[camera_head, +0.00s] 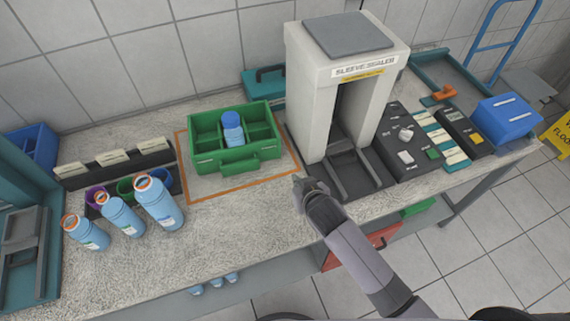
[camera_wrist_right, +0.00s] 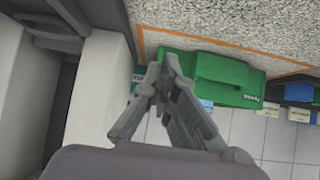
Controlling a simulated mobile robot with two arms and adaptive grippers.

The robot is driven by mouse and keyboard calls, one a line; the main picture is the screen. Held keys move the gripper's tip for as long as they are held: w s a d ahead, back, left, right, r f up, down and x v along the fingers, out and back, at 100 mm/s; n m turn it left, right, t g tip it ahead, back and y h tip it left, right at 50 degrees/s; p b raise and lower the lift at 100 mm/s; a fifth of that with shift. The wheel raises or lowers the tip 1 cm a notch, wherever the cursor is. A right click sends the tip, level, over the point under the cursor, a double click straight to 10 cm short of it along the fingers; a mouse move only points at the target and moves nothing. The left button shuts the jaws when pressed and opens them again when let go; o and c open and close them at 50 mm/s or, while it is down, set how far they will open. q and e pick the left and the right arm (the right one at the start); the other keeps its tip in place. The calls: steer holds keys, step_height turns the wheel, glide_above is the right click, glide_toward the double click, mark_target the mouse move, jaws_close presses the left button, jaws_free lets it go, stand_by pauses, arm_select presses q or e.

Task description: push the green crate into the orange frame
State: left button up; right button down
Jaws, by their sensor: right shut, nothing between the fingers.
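The green crate (camera_head: 208,160) is a divided tray with a front handle, and a blue bottle (camera_head: 233,130) stands in it. It sits toward the back of the orange frame (camera_head: 243,189), a thin outline on the counter. A bare strip shows between crate and front line; the crate hides the back line. My right gripper (camera_head: 309,184) is shut and empty by the frame's front right corner, apart from the crate. In the right wrist view the shut fingers (camera_wrist_right: 162,57) overlap the view of the crate (camera_wrist_right: 222,72). My left gripper is not in view.
The sleeve sealer (camera_head: 306,93) stands close right of the frame. A black label rack (camera_head: 115,168) and several blue bottles (camera_head: 158,204) stand to the left. A teal case (camera_head: 264,83) lies behind the crate near the wall.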

steer(key=n+t+y, duration=0.1)
glide_toward(273, 154)
steer(key=w+f+b, duration=0.1)
steer(key=b, duration=0.6)
steer(key=shift+w+a+f, duration=0.15)
steer(key=shift+w+f, duration=0.2)
steer(key=shift+f, duration=0.05)
steer(key=shift+w+a+f+b, duration=0.25)
steer(key=shift+w+b, duration=0.2)
steer(key=shift+b, duration=0.25)
steer(key=shift+w, duration=0.2)
steer(key=shift+w+a, duration=0.1)
